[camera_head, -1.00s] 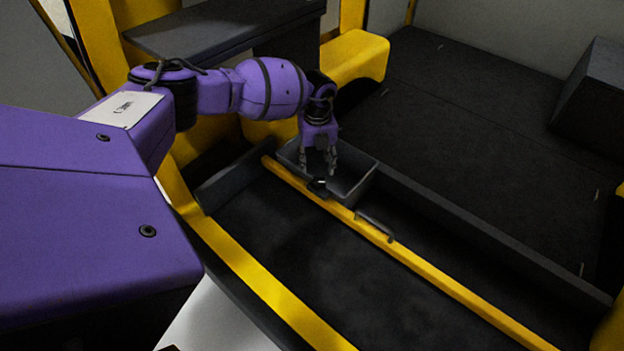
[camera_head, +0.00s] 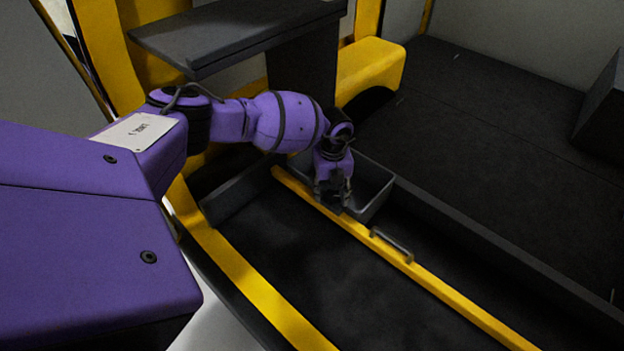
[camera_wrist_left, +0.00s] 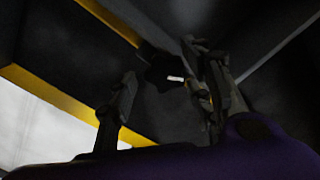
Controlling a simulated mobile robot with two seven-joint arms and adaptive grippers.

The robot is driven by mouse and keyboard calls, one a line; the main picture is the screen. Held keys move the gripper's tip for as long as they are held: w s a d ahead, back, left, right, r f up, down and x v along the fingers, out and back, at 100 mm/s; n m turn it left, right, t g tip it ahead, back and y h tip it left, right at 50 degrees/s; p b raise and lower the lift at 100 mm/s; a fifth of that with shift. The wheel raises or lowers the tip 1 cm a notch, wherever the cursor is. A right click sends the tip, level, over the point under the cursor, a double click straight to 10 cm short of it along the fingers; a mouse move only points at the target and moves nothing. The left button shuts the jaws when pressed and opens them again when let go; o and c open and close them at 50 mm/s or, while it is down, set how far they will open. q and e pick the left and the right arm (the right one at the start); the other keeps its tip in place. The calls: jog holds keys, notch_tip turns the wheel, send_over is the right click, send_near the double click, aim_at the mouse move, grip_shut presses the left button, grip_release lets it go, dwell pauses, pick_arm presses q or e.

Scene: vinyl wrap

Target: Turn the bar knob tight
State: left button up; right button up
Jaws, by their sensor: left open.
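The yellow bar (camera_head: 440,290) runs diagonally across the dark bed, with a small grey handle (camera_head: 392,245) on it. My left gripper (camera_head: 333,197) points down over the bar's upper part. In the wrist view, the dark bar knob (camera_wrist_left: 158,72) lies between the two spread fingers of my left gripper (camera_wrist_left: 162,62), with a small white mark beside it. The fingers are open, one on each side of the knob; I cannot tell whether either touches it. In the head view the gripper mostly hides the knob. My right gripper is not in view.
A grey open bin (camera_head: 372,185) stands just behind the bar, close to the gripper. A yellow rail (camera_head: 250,280) runs along the near side. A dark shelf (camera_head: 240,30) stands at the back left. The dark bed (camera_head: 300,250) between rail and bar is clear.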

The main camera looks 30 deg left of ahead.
pick_arm(q)
jog(key=c, duration=1)
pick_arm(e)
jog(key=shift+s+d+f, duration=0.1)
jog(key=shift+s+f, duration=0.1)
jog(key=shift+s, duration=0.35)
pick_arm(q)
jog(key=shift+c, duration=0.3)
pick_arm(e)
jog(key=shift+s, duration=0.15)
